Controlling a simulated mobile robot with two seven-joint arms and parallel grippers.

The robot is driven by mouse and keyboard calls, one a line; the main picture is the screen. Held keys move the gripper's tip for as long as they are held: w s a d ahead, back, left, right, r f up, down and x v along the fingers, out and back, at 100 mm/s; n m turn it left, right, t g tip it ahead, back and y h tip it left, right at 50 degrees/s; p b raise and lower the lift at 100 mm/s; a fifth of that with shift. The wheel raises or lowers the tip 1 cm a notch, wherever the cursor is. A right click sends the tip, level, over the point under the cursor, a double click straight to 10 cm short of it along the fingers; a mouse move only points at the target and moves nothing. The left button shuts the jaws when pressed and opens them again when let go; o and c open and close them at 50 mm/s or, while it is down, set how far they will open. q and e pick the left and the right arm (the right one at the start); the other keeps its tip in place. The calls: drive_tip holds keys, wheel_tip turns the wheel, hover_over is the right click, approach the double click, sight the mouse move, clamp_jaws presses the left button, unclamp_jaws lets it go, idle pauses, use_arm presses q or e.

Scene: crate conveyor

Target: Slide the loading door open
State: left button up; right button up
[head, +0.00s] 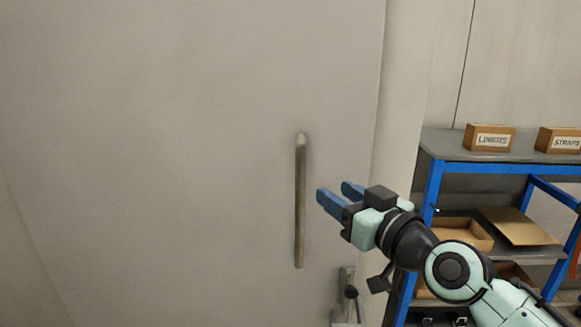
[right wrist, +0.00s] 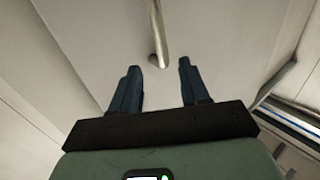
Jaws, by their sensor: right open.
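The loading door (head: 200,120) is a large plain grey panel filling the left and middle of the head view. Its handle (head: 300,200) is a long upright metal bar near the door's right edge. My right gripper (head: 335,191) is open and empty, just right of the handle and apart from it, with its blue fingers pointing left toward the bar. In the right wrist view the handle (right wrist: 158,35) ends just ahead of the fingertips, in line with the gap between the two fingers (right wrist: 158,68). My left gripper is not in view.
A blue-framed shelf (head: 432,190) stands to the right, behind my right arm. It carries a box marked LINERS (head: 490,138), a box marked STRAPS (head: 560,140) and open cardboard trays (head: 463,232). A small metal latch-like fitting (head: 346,283) sits low near the door's right edge.

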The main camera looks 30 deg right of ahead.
sight(303, 173)
drive_tip(key=w+p, duration=0.1)
drive_tip(key=w, duration=0.7)
drive_tip(key=w+p, duration=0.1)
drive_tip(key=w, duration=0.3)
drive_tip(key=shift+w+a+p, duration=0.3)
drive_tip(key=shift+w+p, duration=0.05)
clamp_jaws()
